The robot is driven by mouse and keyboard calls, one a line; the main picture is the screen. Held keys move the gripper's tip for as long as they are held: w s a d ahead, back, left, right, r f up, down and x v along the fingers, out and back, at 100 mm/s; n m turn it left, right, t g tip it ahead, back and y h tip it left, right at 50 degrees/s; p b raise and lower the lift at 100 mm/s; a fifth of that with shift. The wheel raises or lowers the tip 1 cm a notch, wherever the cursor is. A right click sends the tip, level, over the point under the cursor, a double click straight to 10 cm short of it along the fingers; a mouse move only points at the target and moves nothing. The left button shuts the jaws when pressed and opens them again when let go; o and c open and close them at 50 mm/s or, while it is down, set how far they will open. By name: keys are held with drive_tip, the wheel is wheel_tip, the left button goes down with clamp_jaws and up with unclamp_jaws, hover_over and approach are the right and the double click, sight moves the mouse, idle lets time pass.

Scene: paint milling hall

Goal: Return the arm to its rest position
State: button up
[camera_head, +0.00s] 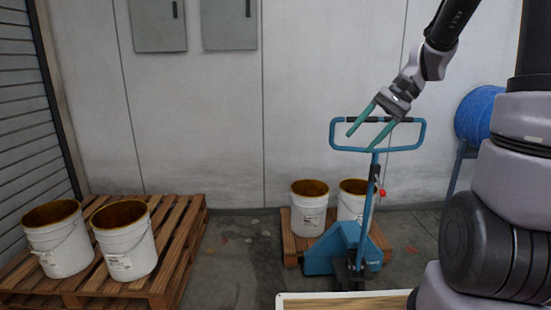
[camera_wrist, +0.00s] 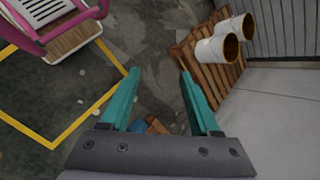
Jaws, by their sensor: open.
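My gripper (camera_head: 359,134) is raised in the upper right of the head view, in front of the blue pallet jack's handle as seen there. Its two green fingers are spread apart with nothing between them. In the wrist view my gripper (camera_wrist: 158,72) also shows open and empty, its fingers pointing out over the floor. My arm comes down from the top right of the head view, and its lower links fill the right edge.
A blue pallet jack (camera_head: 345,240) stands by a small pallet with two white buckets. A wooden pallet (camera_head: 185,240) at left carries two more white buckets (camera_head: 125,240). A blue reel (camera_head: 477,115) stands right. The wrist view shows a pink cart (camera_wrist: 60,25) and yellow floor lines (camera_wrist: 70,130).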

drive_tip(key=s+d+r+n+t+h, duration=0.2)
drive_tip(key=s+r+t+h, duration=0.3)
drive_tip(key=s+r, duration=0.5)
drive_tip(key=shift+s+d+n+t+h, duration=0.3)
drive_tip(key=shift+s+d+n+t, duration=0.15)
drive_tip(key=shift+s+t, duration=0.6)
drive_tip(key=shift+w, duration=0.2)
